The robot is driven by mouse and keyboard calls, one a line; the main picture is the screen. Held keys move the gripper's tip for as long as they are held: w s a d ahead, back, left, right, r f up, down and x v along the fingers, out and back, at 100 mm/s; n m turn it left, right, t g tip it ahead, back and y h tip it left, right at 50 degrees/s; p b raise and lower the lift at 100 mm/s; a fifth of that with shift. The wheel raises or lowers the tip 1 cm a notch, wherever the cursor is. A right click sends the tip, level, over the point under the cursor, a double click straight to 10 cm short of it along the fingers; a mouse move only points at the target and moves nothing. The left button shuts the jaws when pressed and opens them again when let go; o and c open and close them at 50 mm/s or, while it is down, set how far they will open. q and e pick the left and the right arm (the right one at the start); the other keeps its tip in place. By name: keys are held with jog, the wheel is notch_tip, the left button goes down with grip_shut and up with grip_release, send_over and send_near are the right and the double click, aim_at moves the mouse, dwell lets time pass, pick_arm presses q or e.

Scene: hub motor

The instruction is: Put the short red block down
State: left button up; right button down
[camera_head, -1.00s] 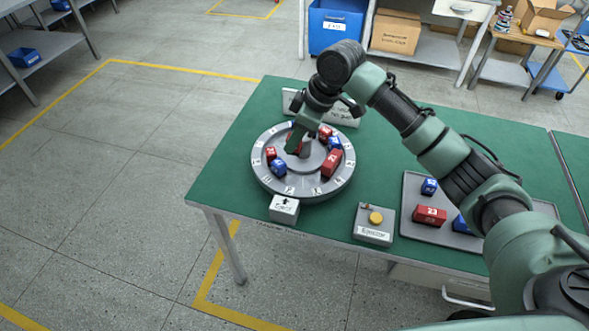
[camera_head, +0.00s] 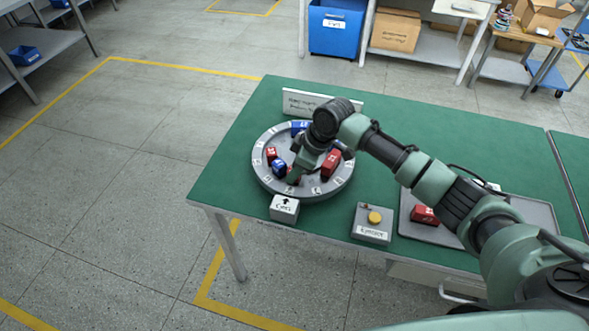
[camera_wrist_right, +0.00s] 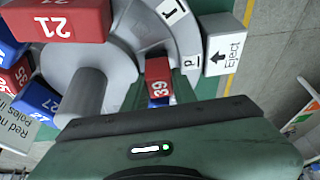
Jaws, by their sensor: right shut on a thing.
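The short red block (camera_wrist_right: 157,72), marked 39, shows at the edge of my right gripper in the wrist view, and a sliver of red shows under the gripper in the head view. My right gripper (camera_head: 297,172) is shut on it, over the near side of the round grey ring fixture (camera_head: 262,181). The fingertips are mostly hidden, and I cannot tell whether the block touches the ring. A bit of blue shows just below the block in the wrist view. My left gripper is not in view.
On the ring, a red block (camera_head: 271,153) and a blue block (camera_head: 280,168) stand left of my gripper. A larger red block (camera_head: 331,163), marked 21, stands right. An Eject box (camera_head: 284,208), a yellow-button box (camera_head: 373,222) and a grey tray (camera_head: 540,214) are nearby.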

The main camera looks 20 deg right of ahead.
jog(key=c, duration=1.1)
grip_release()
jog(key=shift+f, duration=0.1)
jog(key=b+v, duration=0.1)
jog(key=v, duration=1.1)
jog(key=shift+d, duration=0.1)
